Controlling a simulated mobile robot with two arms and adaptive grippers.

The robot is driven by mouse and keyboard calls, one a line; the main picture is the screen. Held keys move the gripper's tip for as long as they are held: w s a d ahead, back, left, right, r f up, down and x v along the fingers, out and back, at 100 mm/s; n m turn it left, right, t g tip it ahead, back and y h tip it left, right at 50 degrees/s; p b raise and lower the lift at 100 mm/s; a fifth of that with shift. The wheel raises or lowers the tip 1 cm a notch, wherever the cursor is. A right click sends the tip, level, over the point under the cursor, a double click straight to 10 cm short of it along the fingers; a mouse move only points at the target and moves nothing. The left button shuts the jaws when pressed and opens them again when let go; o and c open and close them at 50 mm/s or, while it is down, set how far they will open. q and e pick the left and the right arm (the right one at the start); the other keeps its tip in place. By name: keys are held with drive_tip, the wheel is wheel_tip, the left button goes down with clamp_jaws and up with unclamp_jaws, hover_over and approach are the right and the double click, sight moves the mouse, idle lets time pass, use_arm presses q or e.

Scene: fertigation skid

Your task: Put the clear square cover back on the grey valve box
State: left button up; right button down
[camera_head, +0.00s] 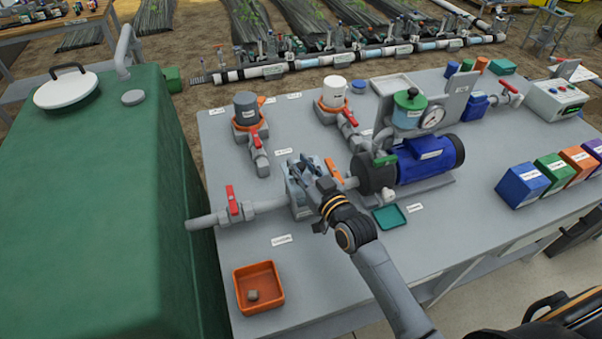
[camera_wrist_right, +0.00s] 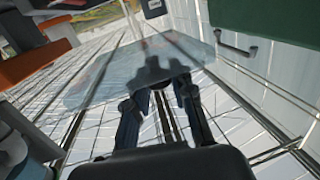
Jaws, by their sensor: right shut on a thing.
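The right gripper (camera_head: 303,172) reaches in from the lower right, over the grey valve box (camera_head: 301,211) on the bench's pipe line. It is shut on the clear square cover, seen in the right wrist view as a pale see-through sheet (camera_wrist_right: 95,88) across the fingertips (camera_wrist_right: 160,92). In the head view the cover is hard to make out against the gripper and box. The gripper hides much of the box's top, so I cannot tell whether the cover touches it. The left gripper is not in view.
A red-handled valve (camera_head: 232,203) is left of the box, and a blue pump (camera_head: 424,160) is right of it. An orange tray (camera_head: 258,288) holds a small grey piece. A green tank (camera_head: 95,200) stands at left. The bench front around the orange tray is mostly clear.

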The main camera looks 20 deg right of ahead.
drive_tip(key=shift+w+f, duration=0.25)
wheel_tip(320, 180, down, 2)
drive_tip(key=shift+w+d+f, duration=0.1)
drive_tip(key=shift+f, duration=0.55)
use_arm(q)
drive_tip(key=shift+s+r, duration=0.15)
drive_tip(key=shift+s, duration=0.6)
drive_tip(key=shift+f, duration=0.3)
use_arm(e)
drive_tip(key=shift+f, duration=0.45)
drive_tip(key=c, duration=1.1)
unclamp_jaws()
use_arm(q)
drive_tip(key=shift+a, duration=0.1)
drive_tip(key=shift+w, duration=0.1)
